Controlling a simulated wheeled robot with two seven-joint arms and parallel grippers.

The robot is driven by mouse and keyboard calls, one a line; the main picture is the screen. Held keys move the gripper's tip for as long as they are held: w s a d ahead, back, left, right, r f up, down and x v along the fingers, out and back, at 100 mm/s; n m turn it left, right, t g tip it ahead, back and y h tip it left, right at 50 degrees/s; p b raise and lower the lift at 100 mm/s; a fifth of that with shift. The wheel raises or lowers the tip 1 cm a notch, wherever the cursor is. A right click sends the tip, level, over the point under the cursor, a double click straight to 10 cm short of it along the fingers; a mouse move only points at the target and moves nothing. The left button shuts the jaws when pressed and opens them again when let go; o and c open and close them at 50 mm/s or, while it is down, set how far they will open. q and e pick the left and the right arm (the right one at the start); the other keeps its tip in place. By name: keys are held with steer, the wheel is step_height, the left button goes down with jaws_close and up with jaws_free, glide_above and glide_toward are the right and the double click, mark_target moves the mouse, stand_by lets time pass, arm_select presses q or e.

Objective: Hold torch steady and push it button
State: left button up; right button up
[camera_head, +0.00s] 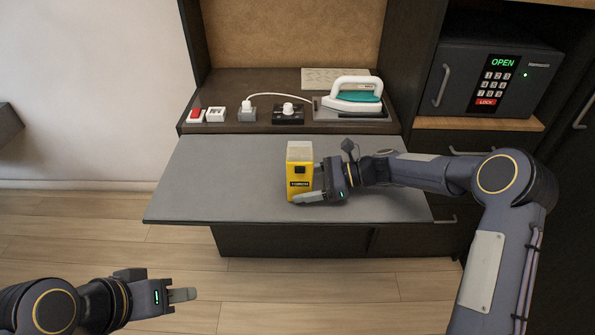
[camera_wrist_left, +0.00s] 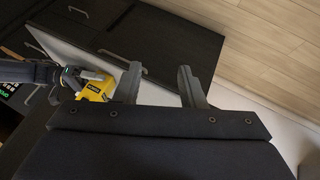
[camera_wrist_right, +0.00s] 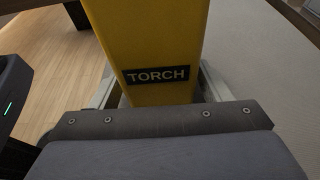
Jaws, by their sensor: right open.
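The torch (camera_head: 298,190) is a yellow box with a pale top, a black button (camera_head: 300,169) on its upper face and a TORCH label below. It stands upright on the grey pull-out surface (camera_head: 220,180). My right gripper (camera_head: 311,188) is low around the torch, its fingers open on either side of the yellow body (camera_wrist_right: 150,40) in the right wrist view. My left gripper (camera_head: 182,295) is off the surface at the lower left, well away from the torch. In the left wrist view its two fingers (camera_wrist_left: 160,85) are apart with nothing between them.
Behind the surface, a dark shelf holds an iron (camera_head: 352,97), a red switch (camera_head: 195,116) and several small sockets with a white cord. A safe (camera_head: 495,75) reading OPEN stands at the right. The surface is clear left of the torch.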

steer(key=shift+a, duration=0.1)
steer(key=c, duration=0.6)
arm_select(q)
jaws_close()
stand_by(1.4)
